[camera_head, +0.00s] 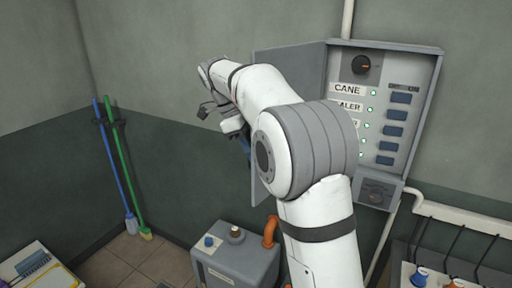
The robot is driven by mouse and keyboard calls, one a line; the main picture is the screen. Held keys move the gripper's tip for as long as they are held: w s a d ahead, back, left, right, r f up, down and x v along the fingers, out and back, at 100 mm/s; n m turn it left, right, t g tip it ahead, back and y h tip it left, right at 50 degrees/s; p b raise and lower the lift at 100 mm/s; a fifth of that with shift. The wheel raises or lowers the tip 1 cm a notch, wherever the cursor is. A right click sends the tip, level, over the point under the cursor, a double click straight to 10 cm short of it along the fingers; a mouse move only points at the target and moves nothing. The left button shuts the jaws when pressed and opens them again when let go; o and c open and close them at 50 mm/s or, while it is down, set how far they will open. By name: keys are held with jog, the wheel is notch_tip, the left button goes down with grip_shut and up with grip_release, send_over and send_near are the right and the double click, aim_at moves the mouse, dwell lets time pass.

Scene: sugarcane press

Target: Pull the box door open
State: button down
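The grey control box (420,122) is on the wall at the right in the head view. Its grey door (290,66) stands swung out to the left, showing the panel inside. My white arm crosses in front of the door and hides much of it and part of the panel. My gripper (243,145) is to the left of the door's outer edge, by the arm's wrist. Its fingers are small and partly hidden by the arm, so I cannot tell whether they are open or touch the door.
The panel has a dial (361,65), labels, green lights and several blue switches (396,115). A grey machine with an orange pipe (270,232) stands below. A blue broom (120,170) and a green broom (128,170) lean at the left. Open space lies between brooms and arm.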

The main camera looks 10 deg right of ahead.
jog(key=c, duration=1.4)
grip_release()
jog(key=shift+c, duration=0.2)
jog(key=v, duration=0.7)
jog(key=shift+a+r, duration=0.2)
jog(key=shift+r, duration=0.15)
jog(key=shift+r, duration=0.1)
